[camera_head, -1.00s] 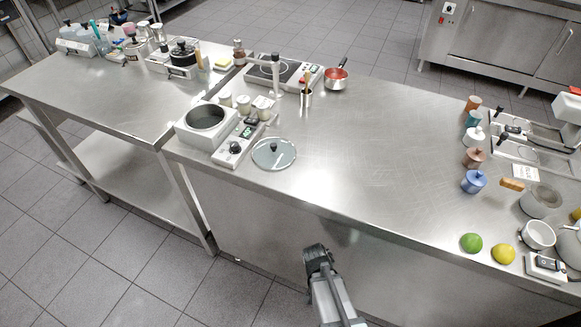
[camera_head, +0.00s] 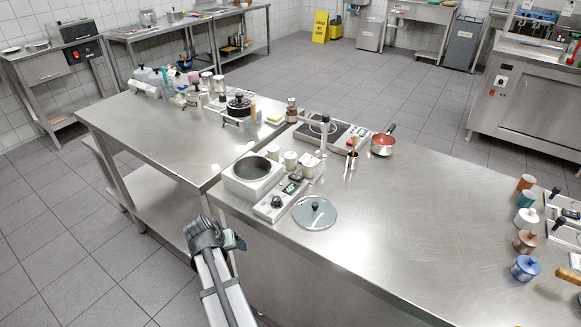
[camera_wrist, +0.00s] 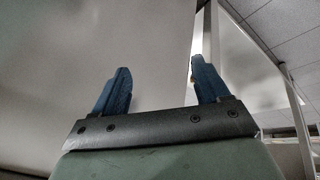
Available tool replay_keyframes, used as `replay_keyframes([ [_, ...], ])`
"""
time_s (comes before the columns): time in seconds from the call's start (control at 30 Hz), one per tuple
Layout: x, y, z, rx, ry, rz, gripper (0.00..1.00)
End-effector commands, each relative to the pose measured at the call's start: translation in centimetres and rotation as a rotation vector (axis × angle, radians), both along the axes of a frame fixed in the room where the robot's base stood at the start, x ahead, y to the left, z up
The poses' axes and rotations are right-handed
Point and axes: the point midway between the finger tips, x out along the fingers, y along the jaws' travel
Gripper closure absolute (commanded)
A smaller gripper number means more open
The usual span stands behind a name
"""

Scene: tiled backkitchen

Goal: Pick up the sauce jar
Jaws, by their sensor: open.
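No jar is clearly marked as the sauce jar, so I cannot tell which one it is. Two small pale jars, a left one (camera_head: 290,159) and a right one (camera_head: 308,165), stand on the counter behind the round cooker. Several lidded jars stand at the right, among them a white one (camera_head: 526,219), a copper one (camera_head: 525,241) and a blue one (camera_head: 525,267). My gripper (camera_head: 237,240) is in front of the counter, below the cooker and far from the right-hand jars. In the wrist view my gripper (camera_wrist: 160,68) is open and empty, facing a plain metal panel.
The steel counter (camera_head: 420,220) is bare in its middle. A second steel table (camera_head: 165,135) adjoins at left.

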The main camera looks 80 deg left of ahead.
Motion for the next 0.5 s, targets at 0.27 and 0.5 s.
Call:
replay_keyframes([
  [0.27, -10.7, 6.1, 11.4, 0.164, 0.086, 0.349, 0.25],
  [0.5, -12.6, 9.0, 18.8, 0.242, 0.117, 0.471, 0.25],
])
